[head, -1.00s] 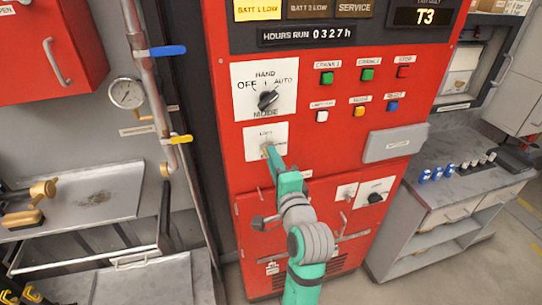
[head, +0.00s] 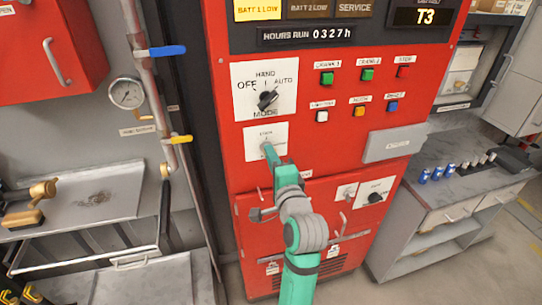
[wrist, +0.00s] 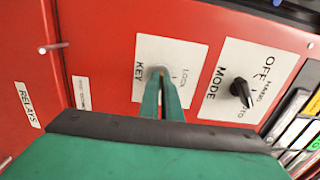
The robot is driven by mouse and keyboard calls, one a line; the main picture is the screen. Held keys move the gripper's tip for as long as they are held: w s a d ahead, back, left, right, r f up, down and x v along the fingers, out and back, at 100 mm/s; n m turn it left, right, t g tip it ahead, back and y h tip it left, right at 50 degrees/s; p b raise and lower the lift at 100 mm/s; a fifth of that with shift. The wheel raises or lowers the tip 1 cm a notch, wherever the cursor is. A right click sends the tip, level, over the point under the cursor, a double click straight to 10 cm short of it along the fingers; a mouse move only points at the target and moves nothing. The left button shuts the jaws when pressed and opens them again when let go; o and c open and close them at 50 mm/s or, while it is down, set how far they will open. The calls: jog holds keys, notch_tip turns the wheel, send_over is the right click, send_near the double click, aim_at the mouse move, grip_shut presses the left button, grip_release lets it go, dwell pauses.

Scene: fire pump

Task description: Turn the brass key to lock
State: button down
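The white key plate (head: 254,139) is on the red panel, below the mode dial. In the wrist view the plate (wrist: 184,52) reads KEY and LOCK. My gripper (head: 268,149) is at the middle of this plate. In the wrist view my gripper's (wrist: 162,78) two green fingers are close together, with a narrow dark gap. Their tips meet the small round grey lock fitting (wrist: 157,70). The brass key is hidden between and behind the fingertips, so its turn angle cannot be read.
The black mode dial (head: 267,99) is just above the key plate. Several coloured push buttons (head: 359,111) and a grey plate (head: 394,144) are to the right. A pipe with a blue lever (head: 167,51) and a yellow lever (head: 181,139) runs down on the left.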

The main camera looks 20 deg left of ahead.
jog(key=shift+d+n, duration=0.1)
jog(key=shift+n, duration=8.7)
jog(key=c, duration=2)
grip_release()
